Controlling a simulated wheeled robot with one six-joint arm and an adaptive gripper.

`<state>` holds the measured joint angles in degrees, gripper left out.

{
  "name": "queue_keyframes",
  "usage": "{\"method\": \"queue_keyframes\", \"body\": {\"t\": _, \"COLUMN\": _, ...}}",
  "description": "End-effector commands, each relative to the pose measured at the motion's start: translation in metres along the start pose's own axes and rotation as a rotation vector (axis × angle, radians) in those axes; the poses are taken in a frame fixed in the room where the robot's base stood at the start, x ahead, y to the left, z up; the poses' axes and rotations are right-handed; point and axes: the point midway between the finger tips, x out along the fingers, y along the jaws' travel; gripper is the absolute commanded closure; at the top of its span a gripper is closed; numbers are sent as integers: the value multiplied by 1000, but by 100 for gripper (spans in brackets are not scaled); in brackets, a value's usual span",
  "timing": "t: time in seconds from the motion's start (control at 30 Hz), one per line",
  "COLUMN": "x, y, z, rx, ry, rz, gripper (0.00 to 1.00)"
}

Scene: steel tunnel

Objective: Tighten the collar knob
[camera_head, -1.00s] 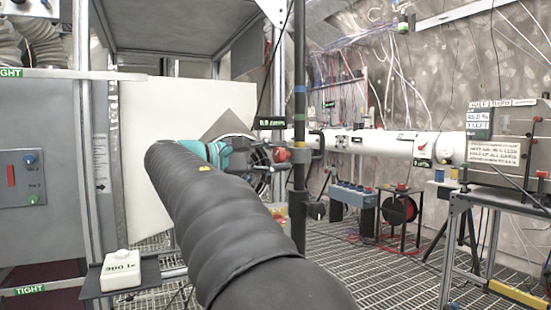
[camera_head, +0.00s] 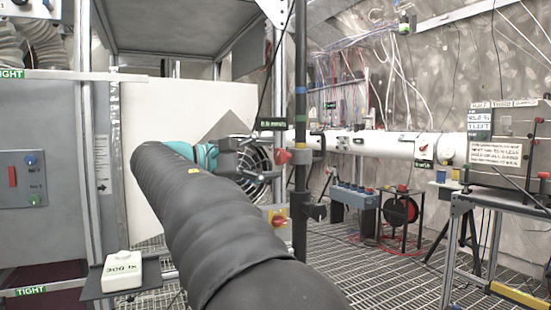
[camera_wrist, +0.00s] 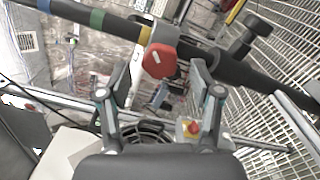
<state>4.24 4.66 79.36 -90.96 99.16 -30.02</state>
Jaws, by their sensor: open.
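The red collar knob (camera_head: 283,156) sits on a collar on the dark upright pole (camera_head: 300,110). In the wrist view the knob (camera_wrist: 158,62) is a faceted red piece with a small white mark, beside a yellow band on the pole (camera_wrist: 110,22). My gripper (camera_head: 250,150) is to the left of the knob in the head view. In the wrist view my gripper (camera_wrist: 159,78) is open, with its two fingers on either side of the knob's line. I see no finger touching the knob. The exact depth gap is unclear.
A red and yellow switch (camera_head: 278,218) stands below the knob, left of the pole. A black clamp (camera_head: 316,211) sits lower on the pole. A round grille (camera_head: 256,172) is behind my gripper. A white panel (camera_head: 155,140) stands at left.

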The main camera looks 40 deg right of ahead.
Motion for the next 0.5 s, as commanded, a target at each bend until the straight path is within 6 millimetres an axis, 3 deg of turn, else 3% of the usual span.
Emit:
{"method": "queue_keyframes", "body": {"t": 0.3, "x": -64, "y": 0, "z": -1, "rx": -1, "ry": 3, "rz": 2, "gripper": 35}}
{"method": "queue_keyframes", "body": {"t": 0.5, "x": -88, "y": 0, "z": -1, "rx": -1, "ry": 1, "rz": 1, "gripper": 35}}
